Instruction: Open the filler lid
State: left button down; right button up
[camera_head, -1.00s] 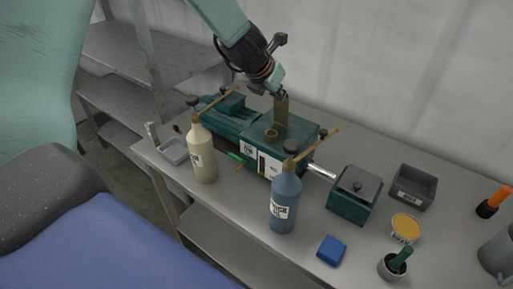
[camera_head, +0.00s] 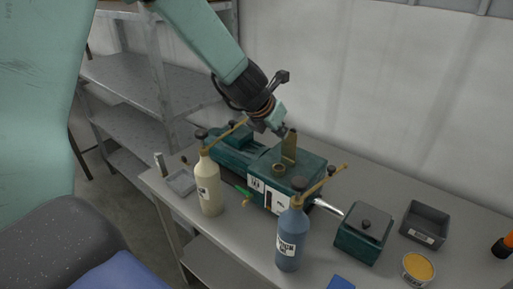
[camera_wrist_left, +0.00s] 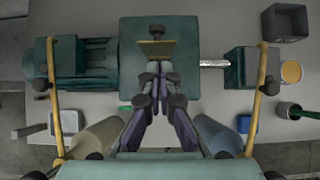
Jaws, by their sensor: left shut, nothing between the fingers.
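The brass filler lid (camera_head: 289,146) stands upright on top of the green gearbox housing (camera_head: 312,166), behind the round brass filler neck (camera_head: 279,168), whose opening is uncovered. In the left wrist view the lid (camera_wrist_left: 157,48) is just ahead of my fingers. My left gripper (camera_head: 286,129) is shut and empty at the lid's upper edge; I cannot tell whether it touches. Its closed fingers also show in the left wrist view (camera_wrist_left: 157,70), hiding the filler neck there. My right gripper is not in view.
A cream bottle (camera_head: 210,190) and a blue bottle (camera_head: 291,240), both with long brass spouts, stand in front of the machine. A green box (camera_head: 360,240), a grey bin (camera_head: 427,224) and a yellow-topped tin (camera_head: 418,268) are at right. A grey tray (camera_head: 181,182) is at left.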

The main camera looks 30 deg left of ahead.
pick_arm(q)
jog(key=s, duration=0.9)
jog(key=shift+s+a, duration=0.35)
jog(key=s+d+f+m+g+y, duration=0.1)
jog(key=s+f+m+g, duration=0.1)
jog(key=s+f+m, duration=0.55)
jog(key=s+d+f+m+g+y, duration=0.15)
jog(key=s+f+m, duration=0.25)
jog(key=f+m, duration=0.6)
jog(key=s+d+f+m+g+h, duration=0.1)
jog(key=s+d+f+m+g, duration=0.15)
jog(key=s+f+m, duration=0.45)
jog(key=s+d+f+m+g+h, duration=0.1)
jog(key=s+d+f+m+g, duration=0.15)
jog(key=s+m, duration=0.85)
notch_tip(320, 180, down, 20)
jog(key=b, duration=1.9)
jog(key=shift+s+d+n+t, duration=0.35)
jog(key=shift+s+d, duration=0.05)
